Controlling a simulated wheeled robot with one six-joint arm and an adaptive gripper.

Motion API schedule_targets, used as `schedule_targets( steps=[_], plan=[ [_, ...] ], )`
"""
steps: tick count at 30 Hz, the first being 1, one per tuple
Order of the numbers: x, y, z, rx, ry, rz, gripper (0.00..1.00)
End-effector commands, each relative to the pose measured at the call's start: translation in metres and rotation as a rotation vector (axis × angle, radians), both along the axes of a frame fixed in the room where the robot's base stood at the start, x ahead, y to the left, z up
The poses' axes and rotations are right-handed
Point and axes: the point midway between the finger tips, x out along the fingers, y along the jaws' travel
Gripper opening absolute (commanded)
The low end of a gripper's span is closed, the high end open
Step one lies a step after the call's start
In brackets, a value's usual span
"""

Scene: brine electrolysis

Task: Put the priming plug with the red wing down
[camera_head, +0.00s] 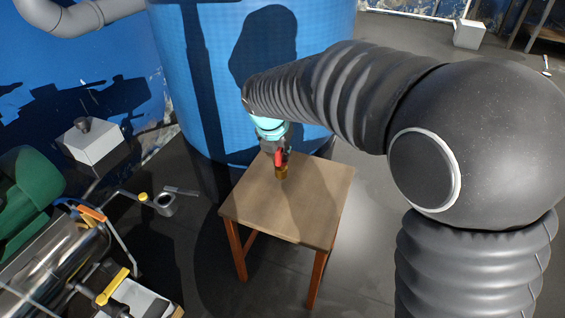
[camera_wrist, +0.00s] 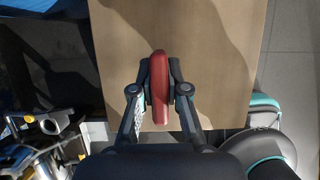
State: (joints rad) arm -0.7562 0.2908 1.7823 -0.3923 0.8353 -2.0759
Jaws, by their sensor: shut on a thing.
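The priming plug with the red wing (camera_head: 283,165) is held upright under my gripper (camera_head: 274,152), its brass-coloured lower end pointing down at the wooden stool top (camera_head: 305,215). In the wrist view the red wing (camera_wrist: 160,88) stands between the two fingers of my gripper (camera_wrist: 160,92), which is shut on it from both sides. The plug's lower part is hidden in that view. The stool top (camera_wrist: 215,85) lies beneath it. I cannot tell whether the plug's lower end touches the stool top or is slightly above it.
A large blue tank (camera_head: 215,75) stands right behind the stool. Pipework with a yellow-handled valve (camera_head: 113,286), a green motor-like body (camera_head: 28,195) and a grey cup (camera_head: 164,204) are at the left. The stool top is otherwise bare. Floor to its right is open.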

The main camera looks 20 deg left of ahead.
Motion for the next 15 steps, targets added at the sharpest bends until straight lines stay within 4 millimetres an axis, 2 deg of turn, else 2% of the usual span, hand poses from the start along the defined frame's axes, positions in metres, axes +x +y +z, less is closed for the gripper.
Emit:
schedule_targets(
  steps=[7,15],
  plan=[
    [0.000,-0.001,-0.034,-0.003,0.001,0.001,0.00],
    [0.000,-0.001,-0.036,0.000,0.000,0.000,0.00]
  ],
)
